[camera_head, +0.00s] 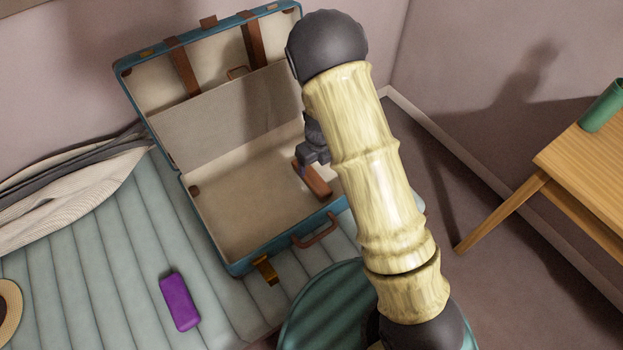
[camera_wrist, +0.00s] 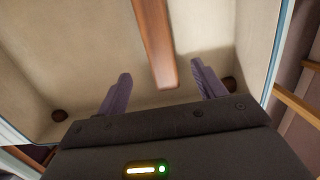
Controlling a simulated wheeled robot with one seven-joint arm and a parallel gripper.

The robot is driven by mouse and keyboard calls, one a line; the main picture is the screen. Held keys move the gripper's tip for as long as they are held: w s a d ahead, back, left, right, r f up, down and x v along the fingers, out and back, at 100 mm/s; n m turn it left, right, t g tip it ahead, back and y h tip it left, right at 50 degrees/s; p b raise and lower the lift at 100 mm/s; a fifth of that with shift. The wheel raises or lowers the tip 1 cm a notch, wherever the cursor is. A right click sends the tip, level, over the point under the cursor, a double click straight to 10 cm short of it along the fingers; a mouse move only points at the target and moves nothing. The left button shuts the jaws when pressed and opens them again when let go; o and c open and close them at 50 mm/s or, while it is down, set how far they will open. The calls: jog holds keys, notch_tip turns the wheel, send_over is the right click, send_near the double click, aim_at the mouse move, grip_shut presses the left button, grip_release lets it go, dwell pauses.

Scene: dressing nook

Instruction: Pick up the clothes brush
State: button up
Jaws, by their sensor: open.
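The clothes brush, a long reddish-brown wooden piece (camera_head: 314,180), lies in the open suitcase's base near its right side. It is partly hidden behind my arm in the head view. In the wrist view the brush (camera_wrist: 155,45) runs from the top edge down toward the space between my fingers. My gripper (camera_head: 304,160) is over the suitcase, close to the brush. In the wrist view my gripper (camera_wrist: 162,80) is open and empty, one finger on each side of the brush's near end. I cannot tell the height gap between them.
The blue suitcase (camera_head: 238,268) lies open on a padded pale-green bench (camera_head: 100,255), its lid up at the back. A purple case (camera_head: 180,302) lies in front. Striped cloth (camera_head: 75,190) is at left. A wooden table (camera_head: 570,155) with a green cup (camera_head: 603,106) stands at right.

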aim_at(312, 175)
jog(key=f, duration=0.4)
jog(key=shift+w+a+b, duration=0.15)
jog(key=shift+w+b, duration=0.1)
jog(key=shift+b, duration=0.05)
jog(key=shift+w+a+f+b, duration=0.1)
jog(key=shift+w+f+b, duration=0.05)
jog(key=shift+f, duration=0.7)
jog(key=shift+w+a+f+b, duration=0.15)
jog(key=shift+w+f, duration=0.05)
jog(key=shift+f, duration=0.7)
jog(key=shift+w+a+f+b, duration=0.1)
jog(key=shift+w+f+b, duration=0.05)
jog(key=shift+f, duration=0.7)
jog(key=c, duration=1.1)
jog(key=shift+r, duration=0.15)
notch_tip(312, 175, up, 10)
jog(key=shift+f+p, duration=0.1)
jog(key=shift+p, duration=0.9)
